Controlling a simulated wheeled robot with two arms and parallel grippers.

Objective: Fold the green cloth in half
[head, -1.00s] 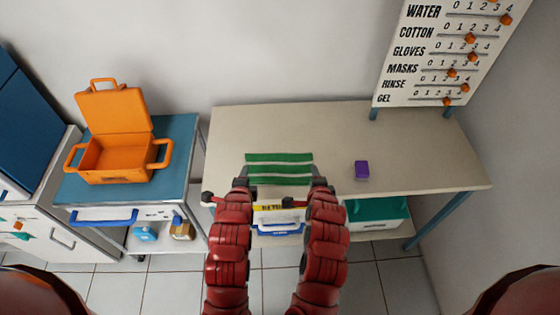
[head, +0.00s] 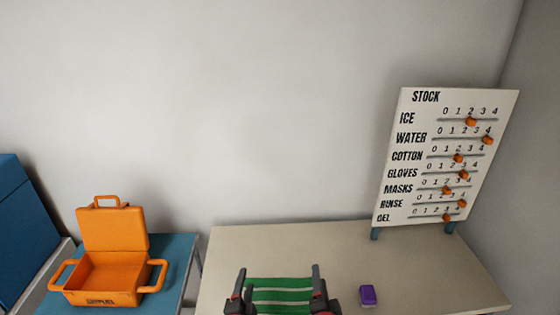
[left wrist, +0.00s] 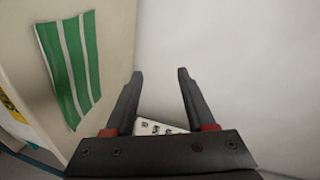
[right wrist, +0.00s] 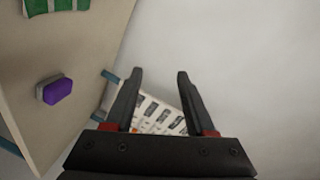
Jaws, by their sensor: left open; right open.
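The green cloth (head: 278,290) with white stripes lies flat on the beige table, between my two grippers in the head view. It also shows at the upper left of the left wrist view (left wrist: 68,68), and a corner of it shows in the right wrist view (right wrist: 42,5). My left gripper (head: 240,285) is at the cloth's left side, open and empty. It also shows open in the left wrist view (left wrist: 160,85). My right gripper (head: 319,285) is at the cloth's right side, open and empty. Neither gripper visibly touches the cloth. The cloth's near edge is cut off in the head view.
A stock board (head: 440,160) with orange sliders stands at the back right. An open orange case (head: 110,268) sits on a blue-topped cart (head: 178,262) at left. The table behind the cloth is clear.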

